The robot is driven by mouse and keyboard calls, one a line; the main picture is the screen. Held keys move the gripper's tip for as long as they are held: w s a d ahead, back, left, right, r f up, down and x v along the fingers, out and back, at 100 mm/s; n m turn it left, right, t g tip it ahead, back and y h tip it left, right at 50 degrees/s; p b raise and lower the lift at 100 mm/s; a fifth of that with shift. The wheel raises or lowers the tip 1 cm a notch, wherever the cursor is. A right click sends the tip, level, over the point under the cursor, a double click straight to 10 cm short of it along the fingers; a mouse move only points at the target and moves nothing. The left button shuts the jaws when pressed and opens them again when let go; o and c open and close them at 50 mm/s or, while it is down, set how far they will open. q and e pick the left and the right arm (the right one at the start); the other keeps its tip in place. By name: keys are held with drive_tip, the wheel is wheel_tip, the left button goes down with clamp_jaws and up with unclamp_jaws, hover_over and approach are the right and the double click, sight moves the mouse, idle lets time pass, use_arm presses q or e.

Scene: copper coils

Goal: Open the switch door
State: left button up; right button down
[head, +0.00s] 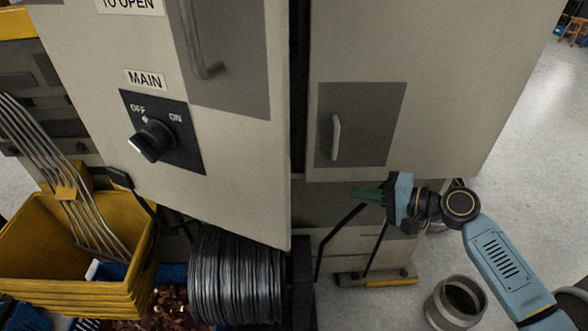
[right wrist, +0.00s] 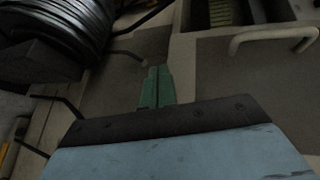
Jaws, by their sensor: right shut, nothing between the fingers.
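A small grey door (head: 378,125) is set in the lower part of the right cabinet and looks closed. It has a pale vertical bar handle (head: 336,137) near its left edge. A pale handle (right wrist: 272,36) also shows at the upper right of the right wrist view. My right gripper (head: 364,193), with green fingers, is just below the cabinet's bottom edge, below and right of the handle. Its fingers (right wrist: 156,86) are together, empty and apart from the handle. My left gripper is not in view.
The left cabinet has a larger grey door (head: 232,60) with a handle and a MAIN rotary switch (head: 152,138). A dark wire coil (head: 238,278), yellow bins (head: 75,245) and an open grey cylinder (head: 456,302) stand below.

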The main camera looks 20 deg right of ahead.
drive_tip(key=s+a+r+n+g+y, duration=0.1)
drive_tip(key=s+a+r+n+y, duration=0.15)
drive_tip(key=r, duration=0.55)
drive_tip(key=s+a+r+n+g+y, duration=0.1)
drive_tip(key=s+a+r+g+y, duration=0.15)
drive_tip(key=r, duration=0.55)
drive_tip(key=a+p, duration=0.3)
drive_tip(key=a, duration=0.9)
drive_tip(key=shift+w+y, duration=0.2)
drive_tip(key=shift+y, duration=0.2)
drive_tip(key=shift+t, duration=0.25)
